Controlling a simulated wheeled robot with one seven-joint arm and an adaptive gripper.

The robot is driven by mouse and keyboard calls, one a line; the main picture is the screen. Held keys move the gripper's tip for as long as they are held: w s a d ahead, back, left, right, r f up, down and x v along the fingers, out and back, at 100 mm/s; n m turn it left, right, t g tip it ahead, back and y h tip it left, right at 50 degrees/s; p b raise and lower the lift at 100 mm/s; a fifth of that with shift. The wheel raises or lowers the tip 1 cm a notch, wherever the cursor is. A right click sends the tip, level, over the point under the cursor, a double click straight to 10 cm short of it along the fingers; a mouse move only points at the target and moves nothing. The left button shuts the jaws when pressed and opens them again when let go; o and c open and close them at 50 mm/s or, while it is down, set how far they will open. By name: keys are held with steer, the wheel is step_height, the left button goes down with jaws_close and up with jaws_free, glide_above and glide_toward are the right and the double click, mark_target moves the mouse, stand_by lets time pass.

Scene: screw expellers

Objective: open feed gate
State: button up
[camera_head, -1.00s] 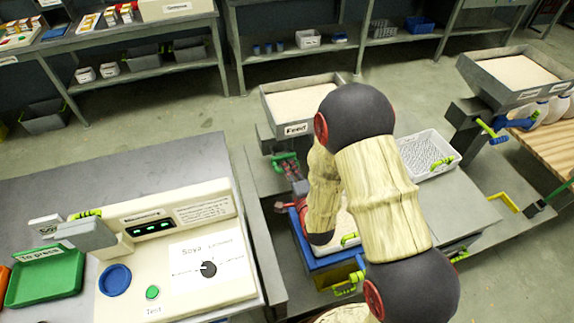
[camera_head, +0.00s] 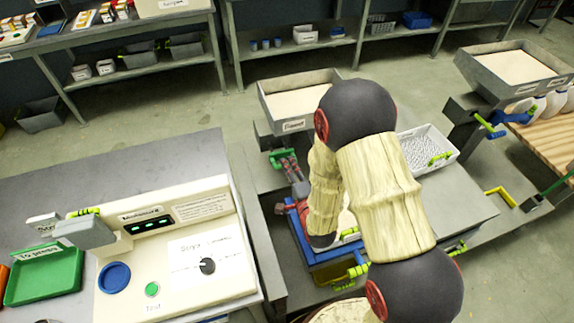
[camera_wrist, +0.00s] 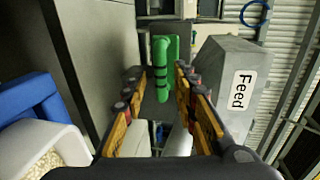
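The green feed gate handle (camera_head: 288,158) sits below the front of the grey hopper labelled Feed (camera_head: 297,98). In the wrist view the green handle (camera_wrist: 160,68) stands ahead, between my two fingertips. My gripper (camera_wrist: 159,78) is open, with a finger on each side of the handle and a visible gap. Whether either finger touches the handle cannot be told. In the head view my gripper (camera_head: 289,168) reaches up to the handle, partly hidden by my arm. The Feed hopper's side and label also show at right in the wrist view (camera_wrist: 222,75).
A white tray (camera_head: 428,152) of pale pieces stands to the right. The moisture tester (camera_head: 180,250) stands at left.

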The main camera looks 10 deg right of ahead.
steer(key=v, duration=0.9)
steer(key=shift+s, duration=0.4)
steer(key=w+d+r+n+g+h, duration=0.15)
steer(key=d+r+n+g, duration=0.35)
steer(key=r+n, duration=0.5)
steer(key=s+d+r+n+g+h, duration=0.1)
steer(key=s+d+r+n+g, duration=0.1)
steer(key=s+r, duration=0.5)
steer(key=s+d+r+n+g, duration=0.2)
steer(key=s+r, duration=0.4)
steer(key=s, duration=0.9)
steer(key=shift+d+r+n+g+h, duration=0.2)
steer(key=shift+r+n+g+h, duration=0.2)
steer(key=shift+n, duration=0.4)
